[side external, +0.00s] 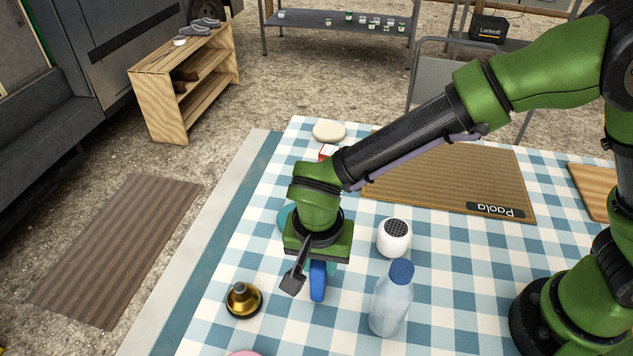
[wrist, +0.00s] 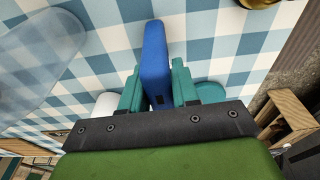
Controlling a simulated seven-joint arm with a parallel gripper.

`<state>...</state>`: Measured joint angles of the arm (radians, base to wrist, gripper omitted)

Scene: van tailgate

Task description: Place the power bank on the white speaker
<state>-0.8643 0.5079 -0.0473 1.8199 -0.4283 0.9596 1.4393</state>
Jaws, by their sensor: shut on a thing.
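A blue power bank (side external: 317,281) is held under my gripper, which points down at the table. In the wrist view the power bank (wrist: 155,60) is clasped between the two teal fingers of my gripper (wrist: 157,84). I cannot tell whether its lower end touches the cloth. The white speaker (side external: 394,238), a small rounded body with a dark grille on top, stands upright to the right of my gripper. A white part beside the left finger in the wrist view, probably the speaker (wrist: 106,103), is mostly hidden.
A clear bottle with a blue cap (side external: 391,300) stands in front of the speaker. A gold and black object (side external: 243,299) is left of my gripper. A teal round item (wrist: 211,92) is partly hidden behind it. A brown mat (side external: 450,180) lies behind the speaker.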

